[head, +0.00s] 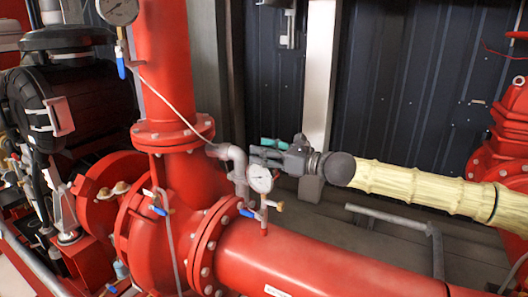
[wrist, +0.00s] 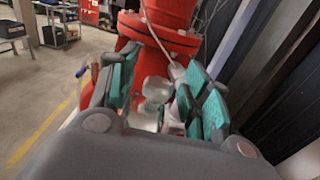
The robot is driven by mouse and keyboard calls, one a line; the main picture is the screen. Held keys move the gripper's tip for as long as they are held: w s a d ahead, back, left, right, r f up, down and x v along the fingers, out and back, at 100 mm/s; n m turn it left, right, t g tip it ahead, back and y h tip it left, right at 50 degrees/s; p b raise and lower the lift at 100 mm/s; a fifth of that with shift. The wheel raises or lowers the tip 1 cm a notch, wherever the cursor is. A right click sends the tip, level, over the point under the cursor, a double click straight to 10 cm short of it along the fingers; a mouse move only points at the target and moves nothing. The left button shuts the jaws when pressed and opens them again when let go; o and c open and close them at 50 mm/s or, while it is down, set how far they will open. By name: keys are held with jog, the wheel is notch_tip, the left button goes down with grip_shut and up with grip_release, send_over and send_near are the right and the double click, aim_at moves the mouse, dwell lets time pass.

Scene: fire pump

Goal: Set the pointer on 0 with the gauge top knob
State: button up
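A small round gauge (head: 260,179) with a white dial stands on the big red pipe in the head view. Its pointer is too small to read, and I cannot make out its top knob. My gripper (head: 258,151) comes in from the right, just above the gauge and beside a grey pipe elbow (head: 232,155). In the wrist view my gripper (wrist: 158,88) is open, with teal pads on both sides. A pale rounded thing (wrist: 157,91) shows between the fingers; I cannot tell whether it is gripped or which part it is.
Small valves with blue handles (head: 248,212) and a brass fitting (head: 276,206) sit close below the gauge. A second gauge (head: 118,9) is at the upper left. A vertical red pipe (head: 161,65) rises left of my gripper. A dark ribbed wall (head: 410,80) stands behind.

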jog(key=c, duration=1)
